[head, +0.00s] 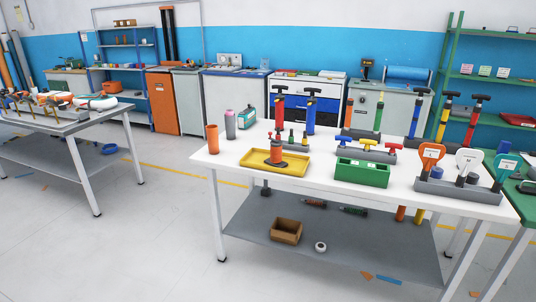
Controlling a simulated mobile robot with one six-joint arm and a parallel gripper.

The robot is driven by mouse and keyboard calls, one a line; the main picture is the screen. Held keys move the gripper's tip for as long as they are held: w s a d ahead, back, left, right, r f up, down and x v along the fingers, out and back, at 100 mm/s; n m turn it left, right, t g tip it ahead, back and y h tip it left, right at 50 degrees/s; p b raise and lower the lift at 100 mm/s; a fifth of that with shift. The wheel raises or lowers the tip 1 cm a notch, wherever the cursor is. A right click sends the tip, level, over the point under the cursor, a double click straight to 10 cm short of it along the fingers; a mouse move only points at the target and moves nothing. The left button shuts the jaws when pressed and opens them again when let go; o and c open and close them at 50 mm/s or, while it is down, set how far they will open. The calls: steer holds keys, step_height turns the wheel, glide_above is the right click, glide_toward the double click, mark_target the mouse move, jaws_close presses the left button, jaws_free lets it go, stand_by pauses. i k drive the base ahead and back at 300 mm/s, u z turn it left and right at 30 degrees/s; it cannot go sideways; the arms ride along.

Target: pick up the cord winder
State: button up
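I cannot pick out the cord winder with certainty. An orange cylindrical piece (277,152) with a dark flat base stands in the yellow tray (251,169) on the white table; it may be a spool, but it is too small to tell. My gripper is not in view, and no part of my arm shows near the table.
The white table (228,163) also bears an orange cup (212,139), a grey bottle (230,125), a green box (362,174), several upright T-handled pumps and a grey rack (458,192) of paddles. A cardboard box (286,231) sits on its lower shelf. Floor is open at left.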

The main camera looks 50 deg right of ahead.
mark_target(276, 160)
steer(key=i, duration=0.9)
steer(key=z, duration=0.05)
